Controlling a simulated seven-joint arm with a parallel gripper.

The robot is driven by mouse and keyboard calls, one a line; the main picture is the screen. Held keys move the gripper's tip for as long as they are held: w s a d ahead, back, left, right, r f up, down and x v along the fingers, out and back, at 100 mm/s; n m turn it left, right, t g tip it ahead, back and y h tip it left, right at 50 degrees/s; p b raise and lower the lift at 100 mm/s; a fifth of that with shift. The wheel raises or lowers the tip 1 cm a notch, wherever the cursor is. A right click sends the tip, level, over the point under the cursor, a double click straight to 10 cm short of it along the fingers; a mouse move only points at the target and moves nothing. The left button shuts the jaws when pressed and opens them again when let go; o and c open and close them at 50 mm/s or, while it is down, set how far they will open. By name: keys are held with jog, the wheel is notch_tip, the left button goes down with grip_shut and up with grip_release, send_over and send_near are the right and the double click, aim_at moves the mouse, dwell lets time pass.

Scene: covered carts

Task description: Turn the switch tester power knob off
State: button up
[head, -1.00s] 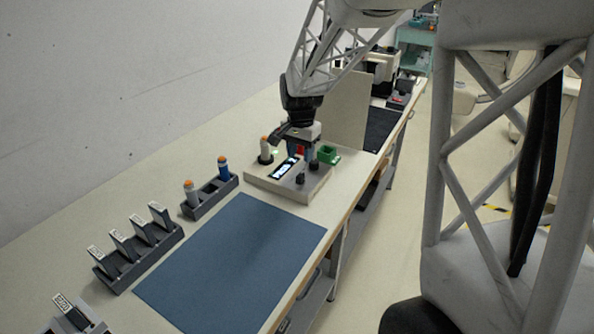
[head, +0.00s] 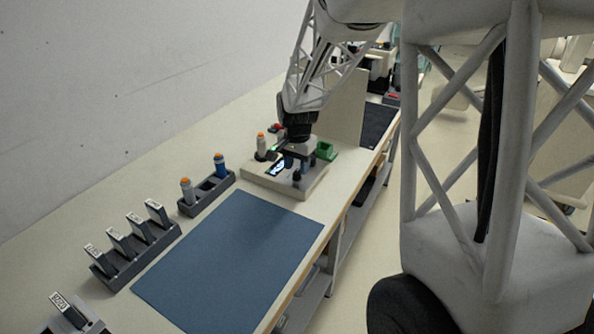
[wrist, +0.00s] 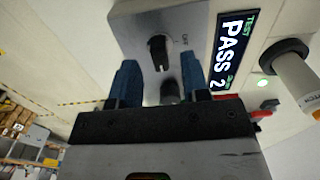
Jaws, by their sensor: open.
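The switch tester (head: 258,180) is a pale box on the bench with a lit display (head: 277,168). In the wrist view its display (wrist: 232,50) reads "TEST PASS 2". A black knob (wrist: 158,50) with a pale pointer mark sits on the panel, with "OFF" printed to its right. My gripper (wrist: 160,68) is open, its blue fingers on either side of the knob in the picture; I cannot tell whether they touch it. A second dark round part (wrist: 170,92) shows between the fingers, nearer the palm. In the head view my gripper (head: 294,160) is over the tester.
An orange-topped white cylinder (head: 261,146) stands on the tester's left; a green bin (head: 325,151) is at its right. A rack with blue and white cylinders (head: 207,195) and a slotted rack (head: 135,245) stand nearer. The blue mat (head: 230,262) is clear. An upright panel (head: 350,105) stands behind.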

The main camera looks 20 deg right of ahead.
jog(key=shift+f, duration=1.1)
grip_shut()
